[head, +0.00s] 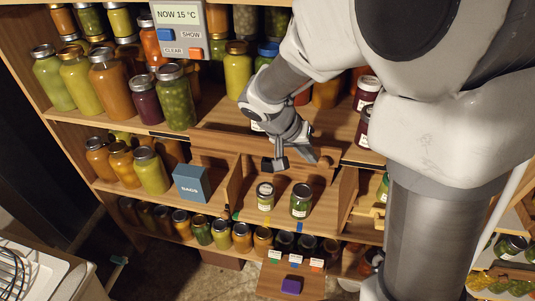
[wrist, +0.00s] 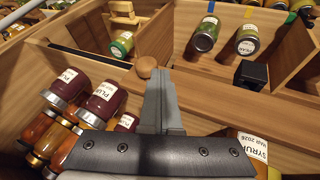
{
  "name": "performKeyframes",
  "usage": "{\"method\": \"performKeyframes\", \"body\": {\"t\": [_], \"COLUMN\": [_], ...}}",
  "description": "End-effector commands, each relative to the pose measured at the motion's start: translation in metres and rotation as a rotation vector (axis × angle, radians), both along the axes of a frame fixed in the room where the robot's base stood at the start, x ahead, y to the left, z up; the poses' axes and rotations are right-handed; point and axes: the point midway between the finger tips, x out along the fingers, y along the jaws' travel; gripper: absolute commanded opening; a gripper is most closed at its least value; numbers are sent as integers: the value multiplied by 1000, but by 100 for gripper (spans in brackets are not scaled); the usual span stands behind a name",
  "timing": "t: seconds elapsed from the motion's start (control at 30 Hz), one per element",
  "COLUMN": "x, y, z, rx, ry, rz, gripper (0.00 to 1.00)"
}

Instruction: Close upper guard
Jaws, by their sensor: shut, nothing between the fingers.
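A long wooden board (head: 222,142), which looks like the upper guard, runs along the front of the shelf above the open compartments. It also shows in the wrist view (wrist: 222,92). A round wooden knob (wrist: 145,67) shows just beyond my fingertips, and a black block (wrist: 250,75) is to their right on the wood. My gripper (head: 309,156) is shut and empty, low over the board near its right part. In the wrist view my gripper (wrist: 160,75) points at the knob; I cannot tell whether they touch. My arm hides part of the shelf behind.
Plum jars (wrist: 100,100) stand close beside my gripper, and a syrup jar (wrist: 252,148) is partly hidden behind it. Two jars (head: 301,200) stand in the open compartment below, with a blue bags box (head: 191,183) to its left. A display (head: 180,28) hangs above.

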Motion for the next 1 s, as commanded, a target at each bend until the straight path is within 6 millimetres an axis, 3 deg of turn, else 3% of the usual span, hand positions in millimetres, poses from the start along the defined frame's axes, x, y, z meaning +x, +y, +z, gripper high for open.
{"method": "performKeyframes", "body": {"t": [0.27,0.7,1.0], "x": [-8,-46,-61], "y": [-41,-181,-241], "z": [-4,-2,0], "rx": [0,0,-1], "ry": [-4,-3,-1], "rz": [-6,-9,-5], "gripper": [0,0,0]}}
